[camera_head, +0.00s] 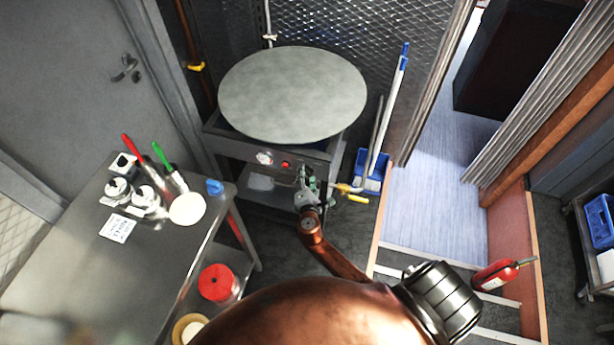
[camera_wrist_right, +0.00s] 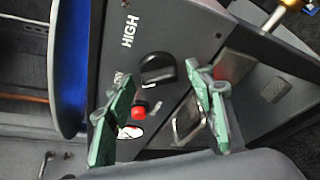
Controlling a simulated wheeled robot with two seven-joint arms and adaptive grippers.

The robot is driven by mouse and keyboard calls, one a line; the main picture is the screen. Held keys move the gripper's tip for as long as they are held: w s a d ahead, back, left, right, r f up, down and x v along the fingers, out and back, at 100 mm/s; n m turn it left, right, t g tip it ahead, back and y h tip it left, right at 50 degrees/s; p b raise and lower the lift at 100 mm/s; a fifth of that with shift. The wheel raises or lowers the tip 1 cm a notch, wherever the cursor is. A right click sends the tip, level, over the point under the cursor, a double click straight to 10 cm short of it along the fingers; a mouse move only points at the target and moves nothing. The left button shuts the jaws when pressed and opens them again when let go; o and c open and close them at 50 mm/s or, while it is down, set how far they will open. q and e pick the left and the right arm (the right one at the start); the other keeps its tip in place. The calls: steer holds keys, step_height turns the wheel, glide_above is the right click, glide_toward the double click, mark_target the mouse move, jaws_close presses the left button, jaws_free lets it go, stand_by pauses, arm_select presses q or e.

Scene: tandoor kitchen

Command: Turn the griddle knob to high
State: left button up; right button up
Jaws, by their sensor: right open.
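The black griddle knob (camera_wrist_right: 157,68) is on the dark front panel (camera_wrist_right: 185,30) in the right wrist view. The word HIGH (camera_wrist_right: 130,30) is printed above it, and a partly hidden label lies to its lower left. I cannot tell its exact setting. My right gripper (camera_wrist_right: 160,78) is open, its green fingers on either side of the knob in the picture; contact cannot be told. In the head view my right gripper (camera_head: 307,185) is at the right of the front panel below the round griddle plate (camera_head: 292,93). The knob is not clear there. My left gripper is not in view.
A red button (camera_wrist_right: 138,110) and a white gauge (camera_wrist_right: 130,132) sit below the knob in the wrist view. A steel table (camera_head: 120,260) stands left.

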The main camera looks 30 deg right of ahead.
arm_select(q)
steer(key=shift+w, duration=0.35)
arm_select(e)
steer(key=shift+c, duration=0.7)
